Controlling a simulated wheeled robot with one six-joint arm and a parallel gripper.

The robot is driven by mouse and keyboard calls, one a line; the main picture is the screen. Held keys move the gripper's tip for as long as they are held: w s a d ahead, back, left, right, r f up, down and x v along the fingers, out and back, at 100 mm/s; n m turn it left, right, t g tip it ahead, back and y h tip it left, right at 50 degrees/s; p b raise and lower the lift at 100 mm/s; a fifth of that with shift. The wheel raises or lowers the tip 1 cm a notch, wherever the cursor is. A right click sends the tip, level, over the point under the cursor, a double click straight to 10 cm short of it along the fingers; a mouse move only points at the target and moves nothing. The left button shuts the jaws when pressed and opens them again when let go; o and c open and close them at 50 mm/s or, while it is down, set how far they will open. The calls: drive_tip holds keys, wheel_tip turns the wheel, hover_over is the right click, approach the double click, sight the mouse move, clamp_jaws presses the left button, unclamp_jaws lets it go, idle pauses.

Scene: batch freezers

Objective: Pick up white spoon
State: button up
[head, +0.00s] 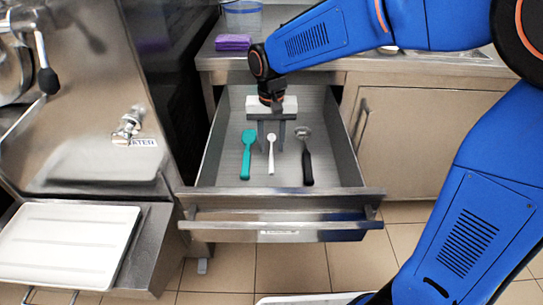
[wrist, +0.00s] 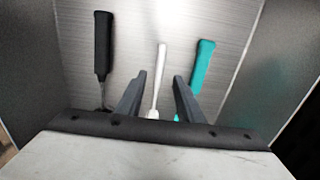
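The white spoon (head: 271,156) lies in the open drawer, between a teal spatula (head: 247,157) and a black-handled scoop (head: 305,158). My gripper (head: 270,149) points down into the drawer over the spoon's head end. In the wrist view the spoon (wrist: 160,78) runs between the two fingers (wrist: 161,82), which are apart with gaps on both sides. The spoon's head is partly hidden near the gripper's palm. I cannot tell the exact height of the fingertips above the drawer floor.
The metal drawer (head: 276,196) has walls close around the tools. In the wrist view, the teal spatula (wrist: 203,65) is near one finger and the black handle (wrist: 103,45) is farther off. A white tray (head: 68,243) is at left.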

sight(272, 160)
drive_tip(key=shift+w+f, duration=0.15)
drive_tip(key=shift+f, duration=2.7)
clamp_jaws()
